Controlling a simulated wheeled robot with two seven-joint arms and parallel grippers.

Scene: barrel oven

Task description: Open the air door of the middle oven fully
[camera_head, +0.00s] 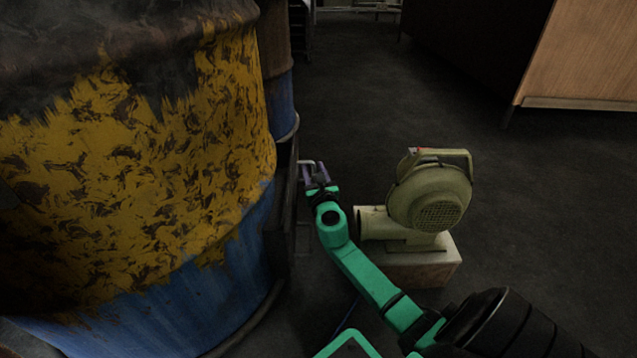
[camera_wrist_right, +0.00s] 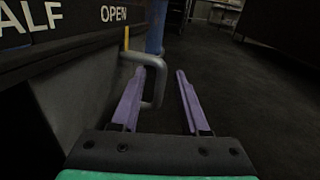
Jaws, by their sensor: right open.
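The middle oven is not clearly identifiable as a whole; a large yellow and blue barrel (camera_head: 130,150) fills the left of the head view. In the right wrist view a dark panel with white lettering "ALF" and "OPEN" (camera_wrist_right: 113,14) runs along the top left. A grey bent handle (camera_wrist_right: 158,82) sticks out below it, with a small yellow marker (camera_wrist_right: 127,38) above. My right gripper (camera_head: 315,168) is open beside the barrel. In the wrist view its purple fingers (camera_wrist_right: 160,70) stand on either side of the handle's outer bar; contact cannot be told. My left gripper is not in view.
A beige blower (camera_head: 430,198) on a block (camera_head: 430,268) stands just right of my right arm. Another barrel (camera_head: 281,100) stands behind the near one. A wooden cabinet (camera_head: 580,55) is at the back right. Dark floor (camera_head: 350,100) lies open beyond the blower.

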